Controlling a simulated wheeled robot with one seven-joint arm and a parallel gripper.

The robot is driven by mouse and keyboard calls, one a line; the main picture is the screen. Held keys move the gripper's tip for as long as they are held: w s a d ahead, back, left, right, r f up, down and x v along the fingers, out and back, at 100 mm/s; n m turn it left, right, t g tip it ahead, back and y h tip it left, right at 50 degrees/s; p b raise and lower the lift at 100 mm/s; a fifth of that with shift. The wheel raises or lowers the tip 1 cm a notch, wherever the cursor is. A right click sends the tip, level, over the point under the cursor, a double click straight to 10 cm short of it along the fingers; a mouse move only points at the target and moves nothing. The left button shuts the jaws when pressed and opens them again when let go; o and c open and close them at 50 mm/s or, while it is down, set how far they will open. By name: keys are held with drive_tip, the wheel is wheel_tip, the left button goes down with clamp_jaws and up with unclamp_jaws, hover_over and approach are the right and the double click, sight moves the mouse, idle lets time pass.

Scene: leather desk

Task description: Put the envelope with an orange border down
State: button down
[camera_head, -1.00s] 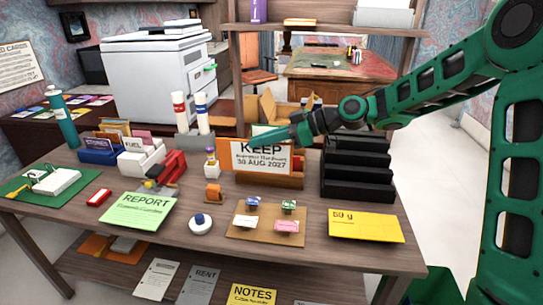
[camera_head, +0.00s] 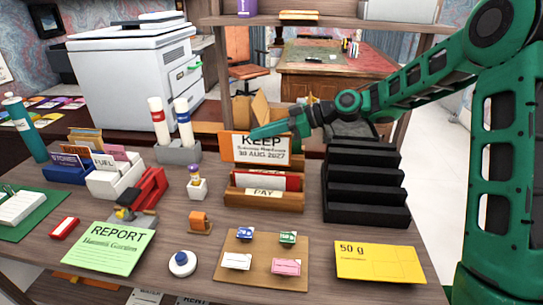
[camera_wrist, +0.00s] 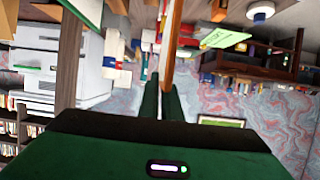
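The envelope with an orange border (camera_head: 262,155), marked "KEEP" and "30 AUG 2027", hangs upright in the air in the head view. My gripper (camera_head: 255,132) is shut on its upper part. In the wrist view the envelope shows edge-on as a thin orange-brown strip (camera_wrist: 172,45) between the two fingers of my gripper (camera_wrist: 162,92). Below the envelope in the head view is a wooden sorter (camera_head: 264,202) with a "PAY" label and red and white envelopes in it. I cannot tell whether the envelope's lower edge is in front of the sorter or above it.
A black stepped rack (camera_head: 365,187) stands right of the sorter. A yellow "50 g" envelope (camera_head: 380,263), a brown board with small cards (camera_head: 230,275), a green "REPORT" sheet (camera_head: 108,250) and a stamp (camera_head: 182,263) lie in front. White and blue letter holders (camera_head: 115,183) stand left.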

drive_tip(key=w+d+f, duration=0.4)
drive_tip(key=w+f, duration=0.2)
drive_tip(key=f, duration=0.3)
drive_tip(key=shift+w, duration=0.3)
drive_tip(key=shift+f, duration=0.6)
drive_tip(key=c, duration=2)
unclamp_jaws()
drive_tip(key=shift+r, duration=0.1)
drive_tip(key=v, duration=0.8)
drive_tip(key=r+v, duration=0.1)
drive_tip(key=v, duration=0.3)
drive_tip(key=shift+r, duration=0.15)
